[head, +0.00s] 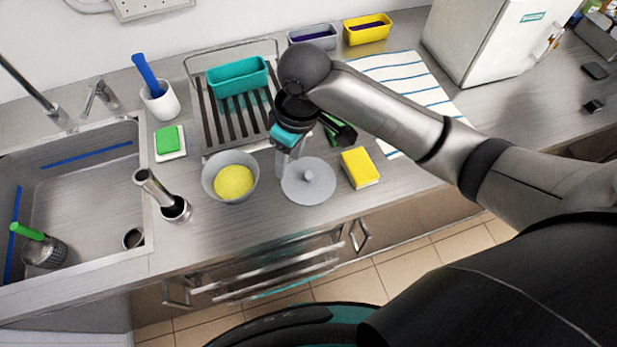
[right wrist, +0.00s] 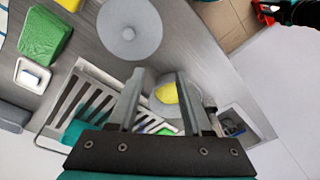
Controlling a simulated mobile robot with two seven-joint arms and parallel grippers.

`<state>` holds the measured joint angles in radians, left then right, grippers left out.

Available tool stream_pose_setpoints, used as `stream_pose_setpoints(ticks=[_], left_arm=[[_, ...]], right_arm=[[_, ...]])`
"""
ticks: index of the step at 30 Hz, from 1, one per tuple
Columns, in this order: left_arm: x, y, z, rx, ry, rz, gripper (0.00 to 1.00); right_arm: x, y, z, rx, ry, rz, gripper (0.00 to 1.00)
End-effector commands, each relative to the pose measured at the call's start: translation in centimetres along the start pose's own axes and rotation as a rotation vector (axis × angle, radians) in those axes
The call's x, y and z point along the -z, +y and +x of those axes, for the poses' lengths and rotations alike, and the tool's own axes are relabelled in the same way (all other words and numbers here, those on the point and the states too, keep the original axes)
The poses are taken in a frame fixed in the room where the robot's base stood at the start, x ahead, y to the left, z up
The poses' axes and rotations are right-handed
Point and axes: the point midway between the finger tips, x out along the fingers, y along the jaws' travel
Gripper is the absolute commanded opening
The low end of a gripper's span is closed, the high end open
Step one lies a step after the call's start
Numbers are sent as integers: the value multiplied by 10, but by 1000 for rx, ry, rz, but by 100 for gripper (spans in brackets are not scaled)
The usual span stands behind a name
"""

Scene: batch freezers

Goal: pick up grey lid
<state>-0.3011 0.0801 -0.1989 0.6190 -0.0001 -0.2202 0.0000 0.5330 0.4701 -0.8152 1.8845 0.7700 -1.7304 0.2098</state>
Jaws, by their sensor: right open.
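The grey lid (head: 318,189), a round disc with a small knob in its middle, lies flat on the steel counter near the front edge. It also shows at the top of the right wrist view (right wrist: 129,45). My right gripper (head: 284,165) is just behind and left of the lid in the head view, pointing down. In the right wrist view its two fingers (right wrist: 158,88) are apart with nothing held between them, and the lid is beyond the fingertips. My left gripper is in neither view.
A grey bowl (head: 209,178) with yellow contents stands left of the lid. A yellow sponge (head: 360,168) lies to its right. A dish rack (head: 207,128) with a teal container (head: 238,77) is behind. The sink (head: 85,200) is at left.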

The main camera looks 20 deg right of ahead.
Motion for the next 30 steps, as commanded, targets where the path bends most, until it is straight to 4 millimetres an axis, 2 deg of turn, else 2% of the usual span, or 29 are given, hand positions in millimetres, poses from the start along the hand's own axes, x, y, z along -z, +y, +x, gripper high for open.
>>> stream_pose_setpoints(ticks=[1,6,12,16,24,30], left_arm=[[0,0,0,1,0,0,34],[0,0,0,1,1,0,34],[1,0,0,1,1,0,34],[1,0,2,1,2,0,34],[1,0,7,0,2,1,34],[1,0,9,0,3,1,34]], right_arm=[[2,14,-7,-22,-26,3,50],[2,43,-22,-56,-99,27,50],[0,56,-27,-69,-133,47,50],[-3,57,-10,-68,-137,49,50],[-11,60,46,-69,-135,48,50],[-12,62,68,-69,-132,47,50]])
